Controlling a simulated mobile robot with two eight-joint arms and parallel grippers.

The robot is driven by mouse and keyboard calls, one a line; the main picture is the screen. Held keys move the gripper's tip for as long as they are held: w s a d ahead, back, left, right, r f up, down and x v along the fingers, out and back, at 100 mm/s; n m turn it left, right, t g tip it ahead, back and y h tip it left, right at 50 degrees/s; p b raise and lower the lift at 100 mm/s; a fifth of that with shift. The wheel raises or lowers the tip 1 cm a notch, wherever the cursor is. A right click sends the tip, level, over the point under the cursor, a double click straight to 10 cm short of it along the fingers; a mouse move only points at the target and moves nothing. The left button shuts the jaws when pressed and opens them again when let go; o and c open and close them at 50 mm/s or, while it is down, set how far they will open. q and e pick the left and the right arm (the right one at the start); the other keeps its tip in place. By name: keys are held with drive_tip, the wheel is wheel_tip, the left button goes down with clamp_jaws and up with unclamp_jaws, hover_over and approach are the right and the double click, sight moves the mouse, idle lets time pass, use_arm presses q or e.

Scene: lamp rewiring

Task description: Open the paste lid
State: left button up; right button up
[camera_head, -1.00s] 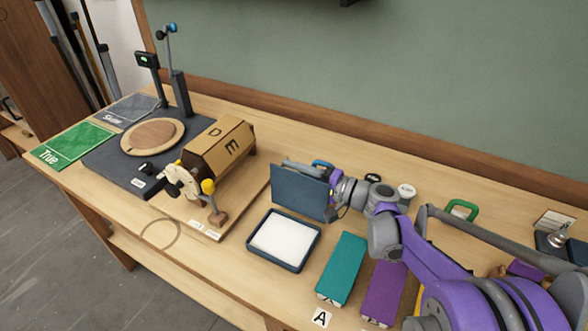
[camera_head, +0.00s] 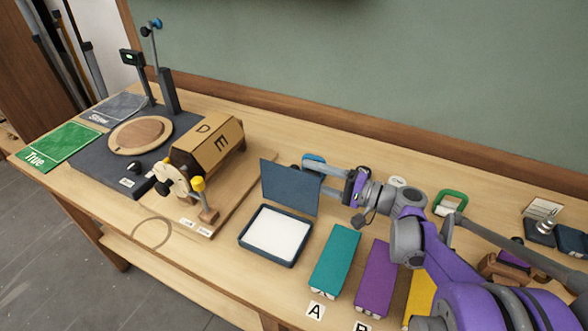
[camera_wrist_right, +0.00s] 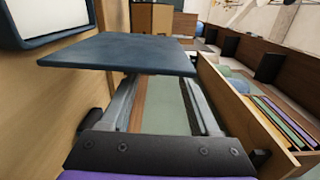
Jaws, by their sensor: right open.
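A shallow dark-blue box (camera_head: 241,239) with a white filling (camera_head: 277,231) sits on the bench in the head view. I take it to be the paste box. Its flat blue lid (camera_head: 288,187) stands open, nearly upright, at the box's back edge. My right gripper (camera_head: 328,182) is open just behind and to the right of the lid, with no object visible in it. In the right wrist view, the lid (camera_wrist_right: 120,53) lies across the front of the two spread fingers (camera_wrist_right: 165,95) and hides their tips; contact cannot be told. My left gripper is out of view.
A teal block (camera_head: 335,258) and a purple block (camera_head: 374,278) lie right of the box. A wooden drum (camera_head: 208,143) on a stand is to the left. A green loop (camera_head: 450,202) and several small items lie behind my right arm.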

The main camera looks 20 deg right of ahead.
drive_tip(key=v, duration=0.3)
idle(0.5)
